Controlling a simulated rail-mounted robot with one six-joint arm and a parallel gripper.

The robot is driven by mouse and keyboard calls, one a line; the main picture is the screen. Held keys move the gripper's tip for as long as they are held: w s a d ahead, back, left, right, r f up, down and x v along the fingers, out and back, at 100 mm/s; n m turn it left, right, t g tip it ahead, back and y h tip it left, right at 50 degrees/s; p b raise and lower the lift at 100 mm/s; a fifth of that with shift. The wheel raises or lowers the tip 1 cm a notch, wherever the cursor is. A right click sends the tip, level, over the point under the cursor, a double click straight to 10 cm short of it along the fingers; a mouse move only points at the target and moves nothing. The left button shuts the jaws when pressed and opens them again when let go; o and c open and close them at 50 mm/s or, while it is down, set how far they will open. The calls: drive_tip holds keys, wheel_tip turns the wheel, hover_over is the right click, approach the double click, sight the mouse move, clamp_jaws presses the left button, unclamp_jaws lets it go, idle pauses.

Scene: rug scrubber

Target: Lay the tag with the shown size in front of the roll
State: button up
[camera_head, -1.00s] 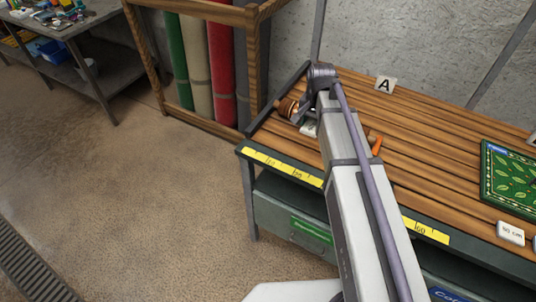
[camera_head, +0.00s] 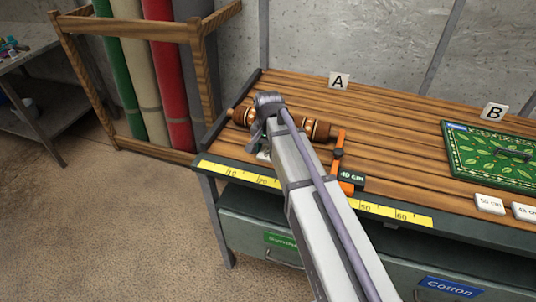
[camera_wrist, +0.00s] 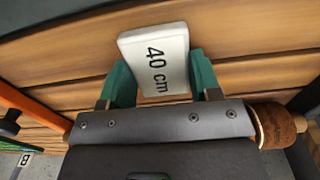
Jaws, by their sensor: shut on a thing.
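My gripper (camera_wrist: 162,85) is shut on a white tag (camera_wrist: 155,55) printed "40 cm", with a teal finger on either side of it. In the wrist view the tag is over the wooden bench top; I cannot tell whether it touches the planks. In the head view my arm mostly hides the gripper and tag. The brown roll (camera_head: 315,130) lies on the bench behind my arm, its middle hidden; one end also shows in the wrist view (camera_wrist: 277,125). An orange measuring tool (camera_head: 339,160) stands at its right end, with a dark display (camera_head: 351,177) reading "40 cm".
More white tags, "50 cm" (camera_head: 490,204) and one beside it (camera_head: 525,212), lie at the right front. A green leaf-patterned rug piece (camera_head: 490,155) lies behind them. Signs A (camera_head: 339,81) and B (camera_head: 494,112) stand at the back. A yellow ruler strip (camera_head: 395,212) runs along the front edge.

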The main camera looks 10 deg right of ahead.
sight(268, 150)
drive_tip(key=o, duration=0.9)
wheel_tip(268, 150, up, 12)
drive_tip(key=r+p, duration=0.1)
drive_tip(key=p, duration=1.1)
drive_tip(key=s+n, duration=0.6)
drive_tip(key=s, duration=1)
drive_tip(key=shift+s+f+n, duration=0.3)
drive_tip(key=shift+s+f, duration=0.05)
drive_tip(key=shift+f, duration=0.05)
